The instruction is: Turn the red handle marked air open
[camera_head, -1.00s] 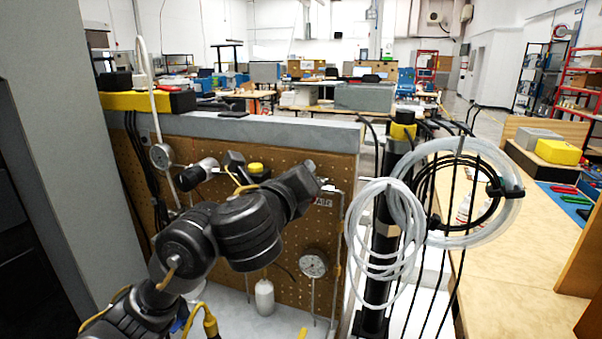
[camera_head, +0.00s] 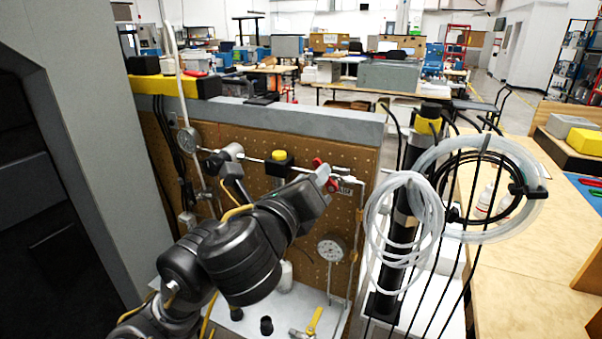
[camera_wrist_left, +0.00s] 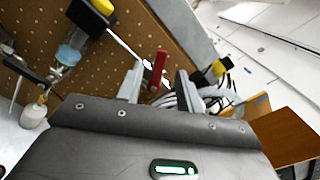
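The red handle (camera_head: 332,185) sits on a thin metal pipe at the right part of the brown pegboard, beside a small label (camera_head: 346,188) too small to read surely. My left gripper (camera_head: 325,173) reaches it from the lower left and partly covers it. In the left wrist view the red handle (camera_wrist_left: 158,68) stands between the two separated fingers of my left gripper (camera_wrist_left: 159,76). Gaps show on both sides of it, though contact is hard to judge. My right gripper is not in view.
A pressure gauge (camera_head: 331,248) hangs below the handle, and a yellow-handled valve (camera_head: 314,320) lies lower. A black post (camera_head: 398,235) with coiled clear tubing (camera_head: 425,215) stands close on the right. A yellow-topped black fitting (camera_head: 279,160) is on the pipe to the left.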

